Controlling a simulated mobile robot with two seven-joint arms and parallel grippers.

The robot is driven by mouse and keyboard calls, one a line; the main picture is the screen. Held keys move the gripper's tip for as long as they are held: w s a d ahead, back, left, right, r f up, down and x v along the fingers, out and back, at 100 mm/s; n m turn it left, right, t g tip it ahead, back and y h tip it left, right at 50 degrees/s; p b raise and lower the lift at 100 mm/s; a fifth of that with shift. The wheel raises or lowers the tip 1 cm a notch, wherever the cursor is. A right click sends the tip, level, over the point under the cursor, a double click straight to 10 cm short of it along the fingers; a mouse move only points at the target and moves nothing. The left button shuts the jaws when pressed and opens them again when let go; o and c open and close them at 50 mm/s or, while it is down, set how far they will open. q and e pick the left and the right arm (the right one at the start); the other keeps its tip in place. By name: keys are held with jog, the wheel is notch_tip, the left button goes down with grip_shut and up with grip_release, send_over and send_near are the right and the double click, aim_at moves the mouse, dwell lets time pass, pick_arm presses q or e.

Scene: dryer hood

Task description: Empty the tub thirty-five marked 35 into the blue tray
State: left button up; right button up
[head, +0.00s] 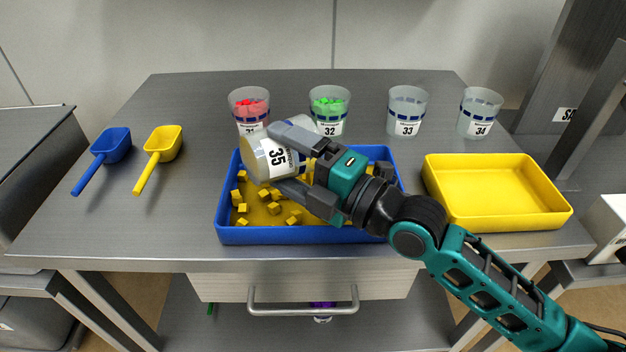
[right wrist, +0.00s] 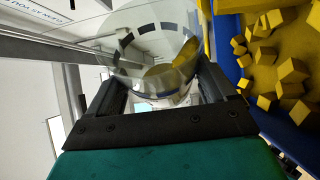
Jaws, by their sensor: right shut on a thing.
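My right gripper (head: 292,160) is shut on the clear tub marked 35 (head: 262,163). It holds the tub tilted on its side above the left part of the blue tray (head: 300,236), mouth toward the left. In the right wrist view the tub (right wrist: 150,45) sits between the fingers (right wrist: 155,95), and something yellow shows inside it. Several yellow cubes (head: 272,208) lie on the tray's yellowish floor, mostly at its left; they also show in the right wrist view (right wrist: 290,85). The arm hides part of the tray's right side. My left gripper is not in view.
Tubs 31 (head: 249,108), with red pieces, 32 (head: 329,112), with green pieces, 33 (head: 407,112) and 34 (head: 479,113) stand behind the tray. A yellow tray (head: 498,222) is at the right. A blue scoop (head: 110,146) and a yellow scoop (head: 162,144) lie at the left.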

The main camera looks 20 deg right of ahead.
jog(key=shift+d+f+m+b, duration=0.15)
jog(key=shift+f+m+b, duration=0.1)
jog(key=shift+m+b, duration=0.2)
jog(key=shift+w+d+r+m+t, duration=0.1)
jog(key=shift+d+r+m+t, duration=0.15)
jog(key=shift+m+t, duration=0.25)
dwell(0.6)
